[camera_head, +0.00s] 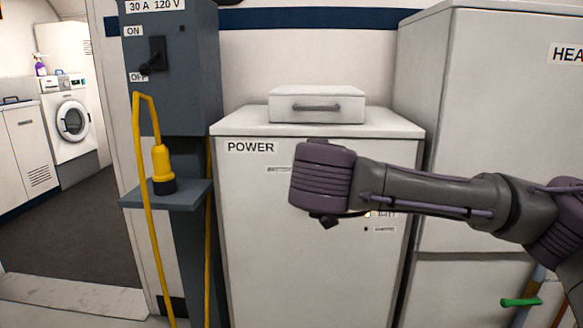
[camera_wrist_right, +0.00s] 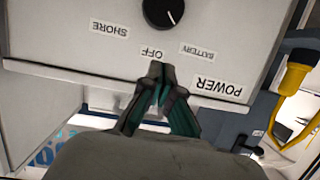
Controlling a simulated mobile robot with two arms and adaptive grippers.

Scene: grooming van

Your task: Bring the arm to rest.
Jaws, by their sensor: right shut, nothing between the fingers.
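My right arm (camera_head: 430,190) reaches in from the right in the head view, its wrist in front of the white POWER cabinet (camera_head: 250,250). The wrist hides most of the cabinet's upper right face, knob included. In the right wrist view my right gripper (camera_wrist_right: 158,72) is shut and empty, its dark green fingers together. The tips overlap the edge of the OFF label in the picture; I cannot tell whether they touch the panel. The black knob (camera_wrist_right: 163,10) is beyond the tips, its white mark toward the lower right. My left gripper is not in view.
A grey switch box (camera_head: 170,80) with a yellow plug (camera_head: 162,165) and cable stands left of the cabinet. A white lidded box (camera_head: 317,106) sits on top. A taller white cabinet (camera_head: 490,120) stands right, behind my arm. An open doorway is at far left.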

